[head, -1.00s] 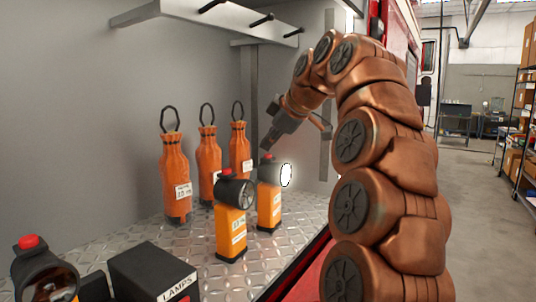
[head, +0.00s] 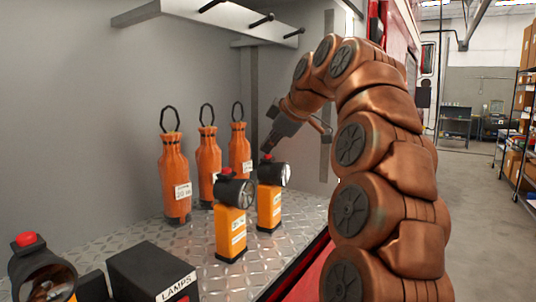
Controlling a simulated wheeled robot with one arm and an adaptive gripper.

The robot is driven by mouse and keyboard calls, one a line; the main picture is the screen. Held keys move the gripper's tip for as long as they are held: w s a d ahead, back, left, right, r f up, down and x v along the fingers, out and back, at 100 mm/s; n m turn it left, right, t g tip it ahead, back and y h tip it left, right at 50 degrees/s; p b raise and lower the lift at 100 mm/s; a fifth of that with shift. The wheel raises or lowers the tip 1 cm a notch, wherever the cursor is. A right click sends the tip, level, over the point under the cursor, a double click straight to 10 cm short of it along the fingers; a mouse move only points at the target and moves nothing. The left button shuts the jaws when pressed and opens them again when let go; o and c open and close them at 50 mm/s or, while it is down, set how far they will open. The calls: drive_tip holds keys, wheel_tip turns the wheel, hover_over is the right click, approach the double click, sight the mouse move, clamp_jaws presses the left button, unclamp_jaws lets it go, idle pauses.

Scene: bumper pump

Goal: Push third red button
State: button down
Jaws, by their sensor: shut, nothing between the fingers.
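Three lamps with red buttons on top show in the head view. The near lamp (head: 42,272) is at the lower left, with its red button (head: 27,240) in plain view. The middle orange lamp (head: 231,225) stands upright on the metal shelf with a small red button (head: 226,171). The far orange lamp (head: 269,205) stands behind and right of it; its red button (head: 267,157) is at the tip of my gripper. My gripper (head: 266,150) is shut and points down at that button, touching it or very close. The far lamp's face is dark.
Several orange bags with dark loops (head: 175,180) stand behind the lamps. A black box labelled LAMPS (head: 153,272) sits at the front. A grey rack with pegs (head: 215,18) hangs above.

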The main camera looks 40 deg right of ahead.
sight(269, 155)
drive_tip(key=shift+r, duration=0.4)
drive_tip(key=shift+r+p, duration=2.55)
drive_tip(key=shift+r, duration=0.55)
drive_tip(key=shift+f, duration=0.1)
